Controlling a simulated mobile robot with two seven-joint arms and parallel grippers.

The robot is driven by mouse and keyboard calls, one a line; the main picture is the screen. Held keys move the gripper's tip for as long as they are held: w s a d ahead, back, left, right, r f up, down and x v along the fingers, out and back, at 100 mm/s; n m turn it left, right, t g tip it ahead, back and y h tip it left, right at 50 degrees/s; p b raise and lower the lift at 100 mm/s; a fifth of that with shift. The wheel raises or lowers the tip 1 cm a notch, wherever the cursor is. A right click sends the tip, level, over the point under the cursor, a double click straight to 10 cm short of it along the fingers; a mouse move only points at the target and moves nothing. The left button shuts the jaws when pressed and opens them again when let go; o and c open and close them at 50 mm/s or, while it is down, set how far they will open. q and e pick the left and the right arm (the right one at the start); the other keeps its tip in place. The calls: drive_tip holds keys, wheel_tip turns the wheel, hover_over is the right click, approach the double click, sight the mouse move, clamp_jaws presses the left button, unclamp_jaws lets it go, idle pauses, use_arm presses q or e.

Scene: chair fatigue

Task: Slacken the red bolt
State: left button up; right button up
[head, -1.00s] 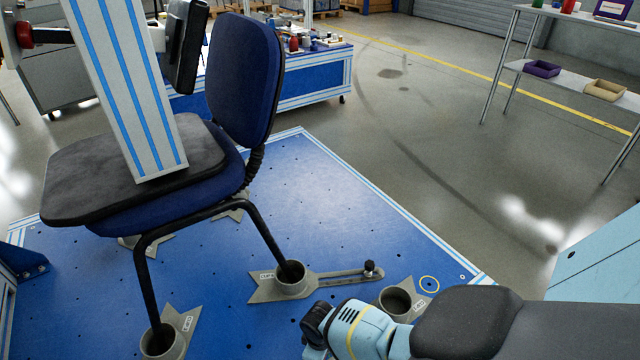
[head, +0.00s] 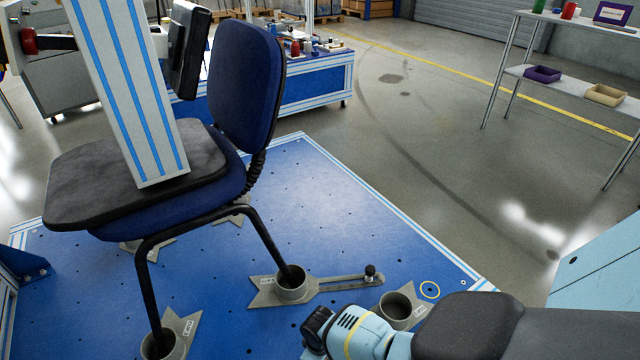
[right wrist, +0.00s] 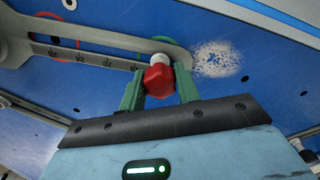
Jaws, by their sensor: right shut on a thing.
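In the right wrist view the red bolt (right wrist: 157,80) has a red head under a pale collar, at the end of a grey slotted bar (right wrist: 95,55) with marks along its edge. My right gripper (right wrist: 158,76) has its green fingers on both sides of the red head, shut on it. In the head view the right arm's blue-and-grey links fill the lower right, and its gripper and the red bolt are out of sight. My left gripper is in neither view.
A blue office chair (head: 243,85) stands with its legs in grey cups (head: 293,287) on a blue plate (head: 330,220). An empty cup (head: 398,306) sits close to my right arm. A shelf (head: 560,80) stands at right.

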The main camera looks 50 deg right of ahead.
drive_tip(key=shift+n, duration=0.8)
drive_tip(key=shift+n, duration=0.7)
drive_tip(key=o, duration=0.6)
drive_tip(key=shift+r, duration=0.1)
wheel_tip(320, 180, up, 8)
drive_tip(key=p, duration=0.4)
drive_tip(key=shift+p, duration=0.3)
drive_tip(key=shift+f, duration=0.2)
